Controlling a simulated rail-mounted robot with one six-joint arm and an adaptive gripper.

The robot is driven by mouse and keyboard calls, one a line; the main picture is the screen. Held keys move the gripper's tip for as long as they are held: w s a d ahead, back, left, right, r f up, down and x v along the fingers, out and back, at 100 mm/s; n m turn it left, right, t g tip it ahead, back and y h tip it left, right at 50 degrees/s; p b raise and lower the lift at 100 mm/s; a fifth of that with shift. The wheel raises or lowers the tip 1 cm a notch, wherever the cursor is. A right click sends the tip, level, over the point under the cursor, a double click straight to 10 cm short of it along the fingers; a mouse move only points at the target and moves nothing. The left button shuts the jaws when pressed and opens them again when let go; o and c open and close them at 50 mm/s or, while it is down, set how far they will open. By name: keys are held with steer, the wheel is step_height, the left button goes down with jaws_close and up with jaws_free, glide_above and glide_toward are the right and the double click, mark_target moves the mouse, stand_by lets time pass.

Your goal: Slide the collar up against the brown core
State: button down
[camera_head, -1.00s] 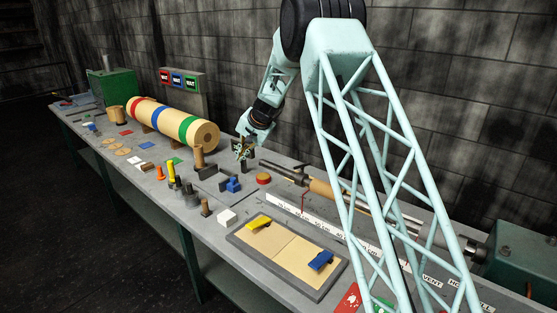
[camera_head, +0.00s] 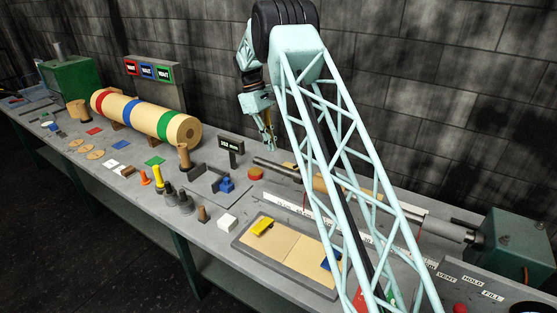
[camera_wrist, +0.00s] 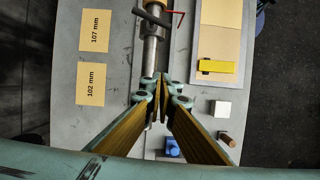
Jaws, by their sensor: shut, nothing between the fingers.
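A grey shaft (camera_head: 273,167) lies along the back of the bench. The brown core (camera_head: 328,187) is around it further right, partly hidden by my lattice arm. My gripper (camera_head: 269,146) points down at the shaft's free left end. In the wrist view, my gripper (camera_wrist: 160,77) is shut and empty, its fingertips over or just beside the shaft's end (camera_wrist: 150,50). A dark crosspiece (camera_wrist: 153,16) with a thin red pointer lies across the shaft ahead of the fingertips. It may belong to the collar; I cannot tell for sure.
Cards marked 107 mm (camera_wrist: 94,31) and 102 mm (camera_wrist: 90,84) lie beside the shaft. A tan board with a yellow clip (camera_wrist: 216,66), a white block (camera_wrist: 220,108) and a blue piece (camera_wrist: 172,147) are nearby. A small black sign (camera_head: 231,144) stands left of the gripper.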

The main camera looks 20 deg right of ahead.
mark_target(300, 177)
steer(key=shift+s+d+r+n+g+h, duration=0.15)
steer(key=shift+d+r+n+g+h, duration=0.15)
steer(key=shift+d+r, duration=0.45)
steer(key=shift+d+f, duration=0.1)
steer(key=shift+f, duration=0.05)
steer(key=shift+f, duration=0.1)
steer(key=p+x, duration=0.1)
steer(key=x, duration=0.9)
steer(key=shift+p, duration=0.3)
steer(key=shift+s+d+p, duration=0.15)
steer(key=shift+s+d, duration=0.2)
steer(key=shift+s, duration=0.25)
steer(key=shift+s+d+p, duration=0.15)
steer(key=shift+s+d, duration=0.2)
steer(key=shift+s, duration=0.2)
steer(key=shift+s+d, duration=0.35)
steer(key=shift+s, duration=0.1)
